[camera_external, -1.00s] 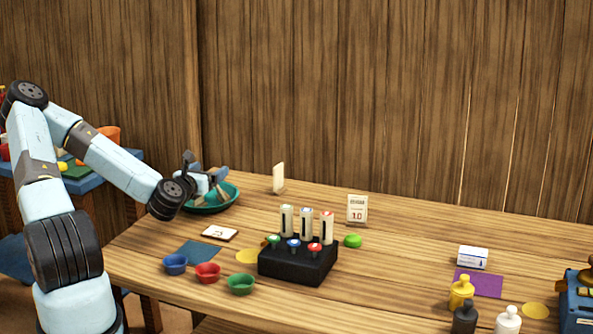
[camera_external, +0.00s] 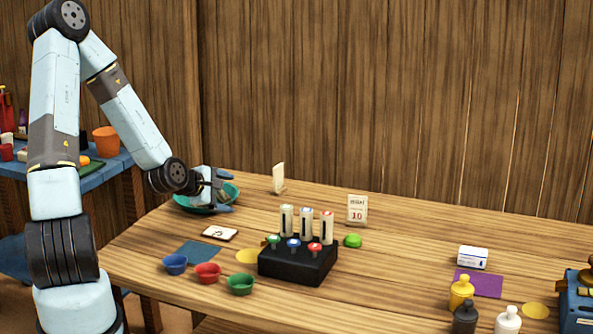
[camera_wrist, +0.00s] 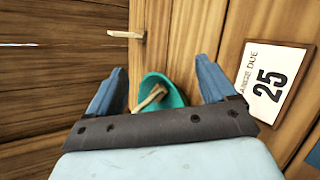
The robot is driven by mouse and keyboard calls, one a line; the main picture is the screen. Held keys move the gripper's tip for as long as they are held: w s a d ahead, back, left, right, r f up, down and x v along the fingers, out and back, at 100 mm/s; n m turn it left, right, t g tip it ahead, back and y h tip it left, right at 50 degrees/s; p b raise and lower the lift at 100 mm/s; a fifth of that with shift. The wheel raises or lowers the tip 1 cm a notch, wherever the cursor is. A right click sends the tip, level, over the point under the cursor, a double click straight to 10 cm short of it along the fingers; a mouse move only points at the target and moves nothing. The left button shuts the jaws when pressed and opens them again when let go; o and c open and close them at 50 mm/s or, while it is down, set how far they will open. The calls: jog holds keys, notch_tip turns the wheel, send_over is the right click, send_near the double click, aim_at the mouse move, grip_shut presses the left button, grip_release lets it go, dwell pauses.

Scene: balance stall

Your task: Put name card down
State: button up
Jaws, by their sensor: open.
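My gripper (camera_external: 221,190) is open over the teal bowl (camera_external: 183,205), with its fingers pointing right in the external view. In the wrist view the gripper (camera_wrist: 160,70) has nothing between its fingertips. The bowl (camera_wrist: 173,80) shows beyond them with a wooden piece (camera_wrist: 153,97) in it. A white card (camera_external: 220,232) lies flat on the table in front of the bowl. A card (camera_wrist: 272,82) reading "25" shows beside the right finger in the wrist view. A cream card (camera_external: 278,178) stands upright behind. I cannot tell which is the name card.
A black holder (camera_external: 296,265) with several upright tubes stands mid-table, beside a standing "10" card (camera_external: 357,209). Blue (camera_external: 175,264), red (camera_external: 207,273) and green (camera_external: 241,284) cups line the front edge. A wooden wall (camera_external: 400,100) closes the back.

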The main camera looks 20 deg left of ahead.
jog(key=s+a+r+m+g+y, duration=0.3)
jog(key=s+r+m+g+y, duration=0.15)
jog(key=s+r+m, duration=1.2)
jog(key=s+r, duration=0.4)
jog(key=s, duration=0.3)
jog(key=s+a+r+m+g, duration=0.1)
jog(key=s+r+m, duration=0.1)
jog(key=s+r, duration=0.5)
jog(key=shift+s+a+r+m, duration=0.15)
jog(key=shift+s+a+m, duration=0.15)
jog(key=shift+s, duration=0.95)
jog(key=c, duration=0.9)
jog(key=shift+o, duration=0.2)
